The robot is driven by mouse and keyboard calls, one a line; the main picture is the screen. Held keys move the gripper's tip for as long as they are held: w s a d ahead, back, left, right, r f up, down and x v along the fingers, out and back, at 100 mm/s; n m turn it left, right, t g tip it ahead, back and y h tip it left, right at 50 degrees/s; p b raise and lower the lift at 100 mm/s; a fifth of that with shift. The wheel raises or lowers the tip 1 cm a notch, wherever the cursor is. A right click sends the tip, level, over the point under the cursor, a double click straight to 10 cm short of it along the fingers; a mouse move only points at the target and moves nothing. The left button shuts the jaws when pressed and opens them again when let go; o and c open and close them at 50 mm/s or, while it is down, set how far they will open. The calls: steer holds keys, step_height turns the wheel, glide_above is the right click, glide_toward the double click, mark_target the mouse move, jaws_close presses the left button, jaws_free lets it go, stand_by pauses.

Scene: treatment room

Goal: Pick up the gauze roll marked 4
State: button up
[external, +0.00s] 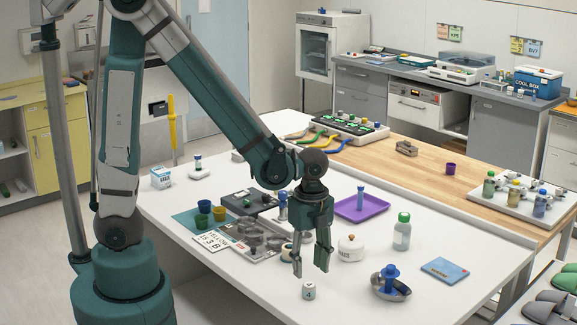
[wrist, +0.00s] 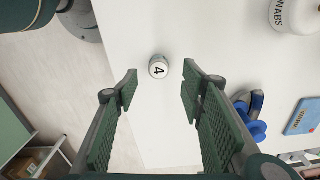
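The gauze roll marked 4 (external: 309,291) is a small white cylinder standing on the white table near its front edge. In the wrist view the roll (wrist: 158,67) shows its top with a black 4, beyond the fingertips and between their lines. My gripper (external: 311,268) points down above the table, a little above and behind the roll in the external view. In the wrist view my gripper (wrist: 159,82) has its two green padded fingers wide apart with nothing between them.
A metal tray (external: 257,240) is to the left. The table around the roll is clear.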

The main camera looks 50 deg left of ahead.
mark_target(309, 284)
steer(key=shift+f, duration=0.1)
stand_by(0.3)
steer(key=shift+f, duration=1.2)
steer(key=shift+s+d+f+b, duration=0.1)
steer(key=shift+f+b, duration=0.35)
steer(key=shift+f, duration=0.85)
steer(key=shift+s+f+b, duration=0.1)
steer(key=shift+f+b, duration=0.35)
steer(key=shift+f, duration=0.85)
steer(key=c, duration=0.8)
